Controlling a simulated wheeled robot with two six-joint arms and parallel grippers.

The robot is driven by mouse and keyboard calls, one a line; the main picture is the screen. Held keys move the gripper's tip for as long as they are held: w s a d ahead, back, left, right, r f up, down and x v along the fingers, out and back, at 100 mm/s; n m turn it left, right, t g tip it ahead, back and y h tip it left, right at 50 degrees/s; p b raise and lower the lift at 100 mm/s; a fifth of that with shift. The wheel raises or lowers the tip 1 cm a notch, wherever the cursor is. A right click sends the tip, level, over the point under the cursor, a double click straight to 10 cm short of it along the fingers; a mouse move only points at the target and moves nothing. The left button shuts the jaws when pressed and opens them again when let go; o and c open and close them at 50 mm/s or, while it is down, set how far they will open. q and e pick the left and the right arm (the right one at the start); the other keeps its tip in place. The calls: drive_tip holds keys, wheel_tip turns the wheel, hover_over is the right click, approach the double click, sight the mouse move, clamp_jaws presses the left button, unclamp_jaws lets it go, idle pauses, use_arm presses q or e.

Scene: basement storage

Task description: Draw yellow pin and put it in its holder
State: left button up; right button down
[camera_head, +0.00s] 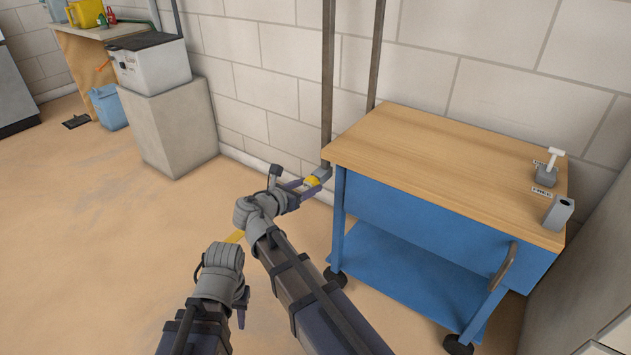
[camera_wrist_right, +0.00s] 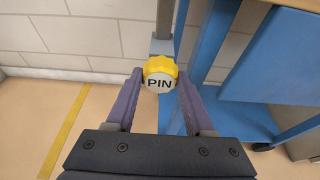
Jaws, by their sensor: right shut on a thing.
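The yellow pin (camera_head: 312,181) sits in a grey fitting at the foot of a dark upright rail, left of the workbench. In the right wrist view its round head (camera_wrist_right: 159,75) has a yellow rim and a pale face reading "PIN". My right gripper (camera_wrist_right: 159,88) has a finger on each side of the head and is shut on it. The pin's shaft is hidden. My left gripper (camera_head: 241,309) is low in the head view, away from the pin; its jaw gap does not show clearly. A grey block (camera_head: 558,213), possibly the holder, stands at the bench's right edge.
The wooden-topped blue workbench (camera_head: 430,150) on wheels stands close right of my right gripper. A white-handled item in a grey base (camera_head: 547,172) and small labels are on it. A pale plinth (camera_head: 172,130) carries a white box (camera_head: 152,65). The floor left is mostly clear.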

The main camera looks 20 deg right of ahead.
drive_tip(key=shift+s+a, duration=0.15)
drive_tip(key=shift+a, duration=0.1)
drive_tip(key=shift+s+a, duration=0.75)
drive_tip(key=shift+a, duration=0.15)
use_arm(q)
drive_tip(key=shift+w+d, duration=0.25)
drive_tip(key=shift+w, duration=0.3)
use_arm(e)
drive_tip(key=shift+s+a, duration=1.6)
drive_tip(key=shift+s, duration=0.25)
use_arm(q)
drive_tip(key=shift+s, duration=0.1)
use_arm(e)
drive_tip(key=w+d, duration=0.3)
drive_tip(key=shift+w+d, duration=0.1)
drive_tip(key=shift+d, duration=0.05)
